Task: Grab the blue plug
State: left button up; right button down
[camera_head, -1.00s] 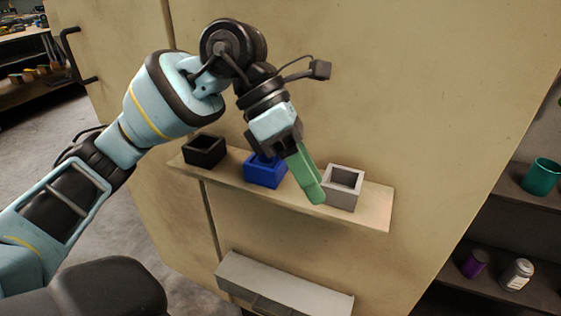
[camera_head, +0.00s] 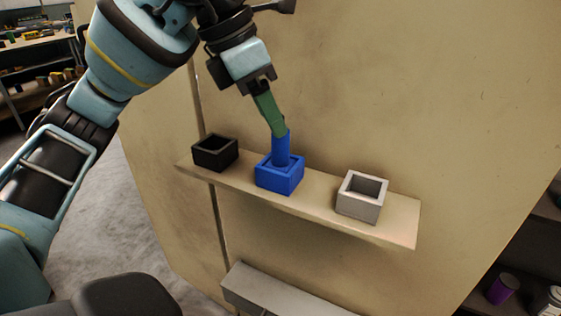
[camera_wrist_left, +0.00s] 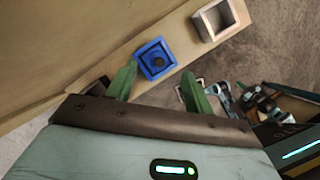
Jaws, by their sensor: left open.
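The blue plug (camera_head: 281,148) is a blue cylinder standing upright in a square blue box (camera_head: 280,181) on the narrow shelf. In the left wrist view the blue box (camera_wrist_left: 146,51) shows from above with the plug (camera_wrist_left: 158,61) end-on, a dark spot at its middle. My left gripper (camera_head: 278,132) has green fingers and is right above the plug's top, overlapping it in the head view. In the left wrist view its two fingers (camera_wrist_left: 157,82) are apart, with the plug just beyond the gap and nothing held. Contact cannot be told. My right gripper is not in view.
On the shelf (camera_head: 400,221), a black box (camera_head: 214,152) stands left of the blue one and a light grey box (camera_head: 361,196) right of it. A beige panel rises behind. A grey ledge (camera_head: 285,295) is below. A purple jar (camera_head: 502,288) stands at lower right.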

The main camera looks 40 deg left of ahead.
aim_at(280, 155)
pick_arm(q)
jog(key=shift+b+x, duration=0.4)
jog(key=shift+x, duration=2.35)
jog(key=shift+w, duration=0.1)
jog(key=shift+a, duration=0.1)
grip_shut()
